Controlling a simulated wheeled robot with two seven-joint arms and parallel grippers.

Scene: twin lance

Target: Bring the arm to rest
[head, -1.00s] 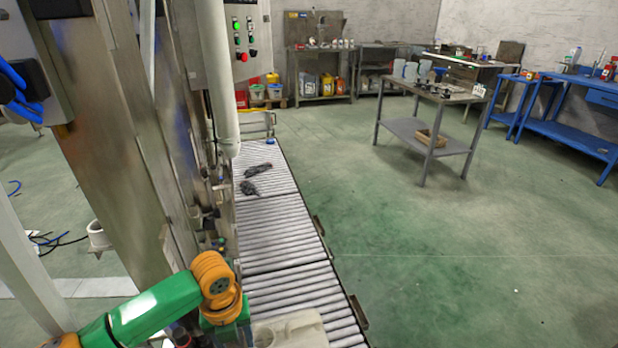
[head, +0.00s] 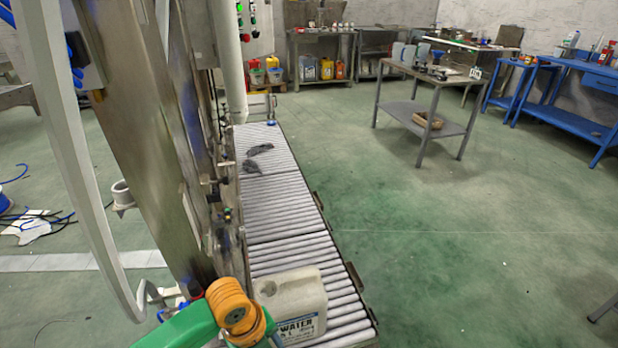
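My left arm, green with orange joints, comes in at the bottom of the head view. Its gripper is hidden or below the picture's edge, so I cannot see its fingers. My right arm and gripper do not show. A pale jerrycan (head: 291,300) with a water label stands on the near end of the roller conveyor (head: 288,228), just right of my orange joint. Whether my arm touches it I cannot tell.
Gloves (head: 256,157) lie on the conveyor's far part. A steel machine panel (head: 130,130) rises close on the left. A grey table (head: 430,78) and a blue workbench (head: 580,118) stand at the back right. The green floor between is clear.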

